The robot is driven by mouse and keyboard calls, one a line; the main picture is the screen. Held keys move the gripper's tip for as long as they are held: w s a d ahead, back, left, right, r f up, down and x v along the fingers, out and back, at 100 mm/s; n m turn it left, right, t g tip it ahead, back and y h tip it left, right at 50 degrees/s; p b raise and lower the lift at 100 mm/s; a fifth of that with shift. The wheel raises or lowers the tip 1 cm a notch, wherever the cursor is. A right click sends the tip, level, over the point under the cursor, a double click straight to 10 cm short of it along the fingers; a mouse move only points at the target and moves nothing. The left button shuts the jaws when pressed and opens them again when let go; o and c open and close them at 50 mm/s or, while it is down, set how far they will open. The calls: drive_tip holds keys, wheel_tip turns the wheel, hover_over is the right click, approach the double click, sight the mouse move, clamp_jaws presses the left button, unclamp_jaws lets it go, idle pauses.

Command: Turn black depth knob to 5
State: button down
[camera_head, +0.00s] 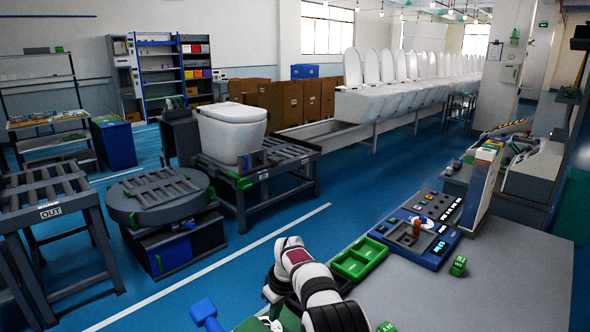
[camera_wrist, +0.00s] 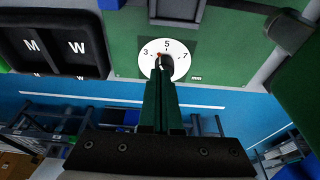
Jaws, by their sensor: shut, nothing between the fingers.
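In the wrist view, the black depth knob (camera_wrist: 167,62) sits at the middle of a round white dial (camera_wrist: 178,53) marked 3, 5 and 7, with "mm" beside it. A small red mark shows at the knob's upper left, between the 3 and the 5. My gripper (camera_wrist: 164,74) is shut with nothing held. Its dark green fingers overlap the lower part of the knob in the picture; I cannot tell whether they touch it.
The dial is on a green panel (camera_wrist: 123,45). A black block with M and W (camera_wrist: 55,42) is at its left. In the head view, a green tray (camera_head: 358,258), a blue control box (camera_head: 431,254) and a green cube (camera_head: 458,265) are on the grey table (camera_head: 500,290).

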wheel_tip(320, 180, down, 5)
drive_tip(key=shift+r, duration=0.1)
drive_tip(key=shift+w+a, duration=0.15)
drive_tip(key=shift+a, duration=0.1)
idle(0.7)
drive_tip(key=shift+s+a, duration=0.3)
drive_tip(key=shift+a, duration=0.05)
drive_tip(key=shift+s+a, duration=0.1)
drive_tip(key=shift+s+d+r, duration=0.1)
drive_tip(key=shift+s+d, duration=0.2)
wheel_tip(320, 180, up, 6)
drive_tip(key=shift+f, duration=0.1)
idle(0.4)
